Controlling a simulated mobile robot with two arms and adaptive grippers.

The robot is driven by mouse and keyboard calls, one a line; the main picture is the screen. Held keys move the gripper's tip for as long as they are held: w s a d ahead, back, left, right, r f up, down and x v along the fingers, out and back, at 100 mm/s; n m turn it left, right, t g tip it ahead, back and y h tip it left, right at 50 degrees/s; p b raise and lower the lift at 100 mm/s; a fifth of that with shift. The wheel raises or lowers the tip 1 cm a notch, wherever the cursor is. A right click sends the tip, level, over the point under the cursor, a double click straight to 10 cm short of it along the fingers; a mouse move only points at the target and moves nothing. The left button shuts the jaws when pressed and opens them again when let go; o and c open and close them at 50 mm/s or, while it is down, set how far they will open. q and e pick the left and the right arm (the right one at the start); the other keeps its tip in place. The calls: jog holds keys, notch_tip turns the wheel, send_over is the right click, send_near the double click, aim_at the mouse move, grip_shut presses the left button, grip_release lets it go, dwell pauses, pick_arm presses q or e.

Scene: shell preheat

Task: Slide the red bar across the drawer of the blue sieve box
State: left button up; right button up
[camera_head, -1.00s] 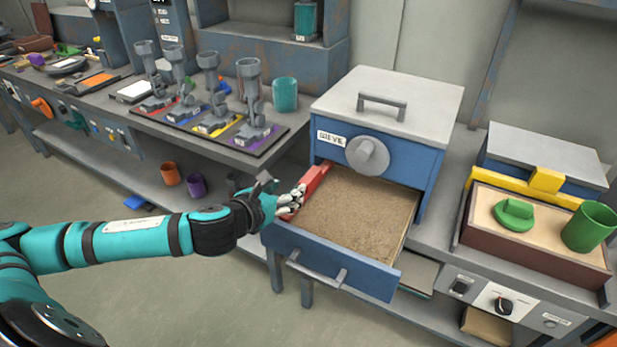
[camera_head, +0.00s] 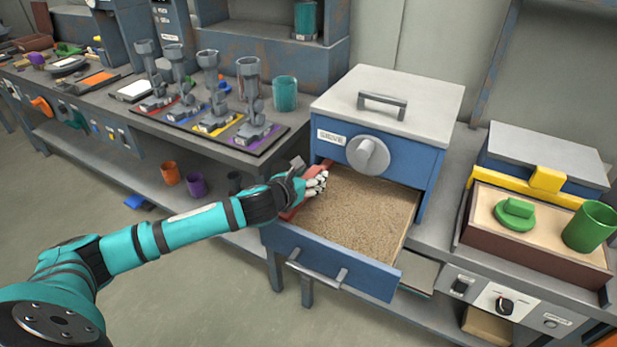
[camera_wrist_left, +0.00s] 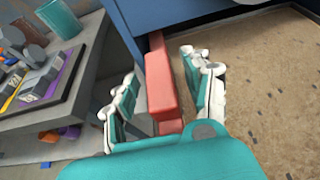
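The red bar (camera_head: 290,213) lies along the left edge of the pulled-out drawer (camera_head: 375,281) of the blue sieve box (camera_head: 415,165). The drawer holds sandy, grainy material. My left gripper (camera_head: 317,183) is over the red bar, hiding its middle in the head view. In the left wrist view, the gripper's fingers (camera_wrist_left: 163,98) are apart, one on each side of the red bar (camera_wrist_left: 161,84), with gaps showing. The gripper is open. My right gripper is not in view.
The box's front has a round grey knob (camera_head: 368,155). To the right stands a brown tray (camera_head: 530,247) with a green lid and a green cup (camera_head: 589,227). Left of the box, a bench carries several grey stamp-like devices and a teal cup (camera_head: 285,93).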

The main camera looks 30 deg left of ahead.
pick_arm(q)
grip_shut()
jog(key=shift+d+r+p, duration=0.1)
jog(key=shift+d+p, duration=0.2)
jog(key=shift+d, duration=0.2)
jog(key=d+p, duration=0.1)
jog(key=d, duration=0.2)
jog(key=d+p, duration=0.2)
jog(key=d, duration=0.2)
jog(key=d+p, duration=0.1)
jog(key=d, duration=0.2)
jog(key=shift+s+d+r+p, duration=0.25)
jog(key=shift+d+p, duration=0.1)
jog(key=shift+p, duration=0.05)
jog(key=d+p, duration=0.1)
jog(key=d, duration=0.4)
jog(key=d+p, duration=0.1)
jog(key=d, duration=0.5)
jog(key=shift+s+f+p, duration=0.15)
jog(key=shift+f+p, duration=0.05)
jog(key=shift+p, duration=0.2)
jog(key=shift+d+f, duration=0.1)
jog(key=shift+d, duration=0.45)
